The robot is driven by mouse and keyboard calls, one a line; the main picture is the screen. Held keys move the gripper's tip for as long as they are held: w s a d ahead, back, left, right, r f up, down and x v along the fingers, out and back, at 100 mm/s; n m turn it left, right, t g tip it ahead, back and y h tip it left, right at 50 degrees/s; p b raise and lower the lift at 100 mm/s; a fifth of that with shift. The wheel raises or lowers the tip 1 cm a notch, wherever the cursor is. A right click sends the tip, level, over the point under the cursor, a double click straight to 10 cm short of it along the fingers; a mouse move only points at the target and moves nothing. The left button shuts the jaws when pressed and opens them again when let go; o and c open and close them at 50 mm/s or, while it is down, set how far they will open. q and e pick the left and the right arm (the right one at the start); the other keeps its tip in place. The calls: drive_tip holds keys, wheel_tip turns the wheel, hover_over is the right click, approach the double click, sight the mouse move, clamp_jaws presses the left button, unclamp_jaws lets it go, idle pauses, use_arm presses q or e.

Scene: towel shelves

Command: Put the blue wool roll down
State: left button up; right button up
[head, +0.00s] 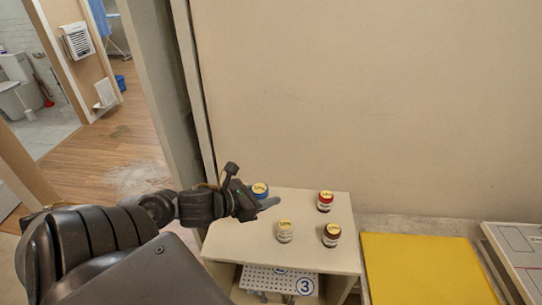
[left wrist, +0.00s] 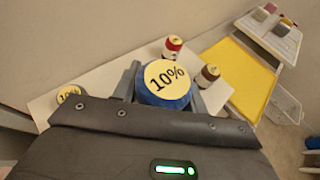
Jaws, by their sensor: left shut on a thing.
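The blue wool roll (head: 260,188) has a yellow label on top. In the head view it is at the back left of the cream shelf top (head: 300,203), partly hidden by my left gripper (head: 264,201). In the left wrist view the blue roll (left wrist: 165,99) stands between the two grey fingers, its label reading 10%. My left gripper is shut on it. The roll looks upright; whether its base touches the shelf top is hidden. My right gripper is not in view.
A red roll (head: 325,201), a white roll (head: 285,232) and a brown roll (head: 331,235) stand on the same top. A perforated tray (head: 270,279) is below. A yellow surface (head: 420,268) lies to the right. A wall stands behind.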

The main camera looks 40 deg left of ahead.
use_arm(q)
drive_tip(key=shift+s+d+r+p, duration=0.1)
drive_tip(key=shift+s+r+p, duration=0.15)
drive_tip(key=shift+s+p, duration=0.3)
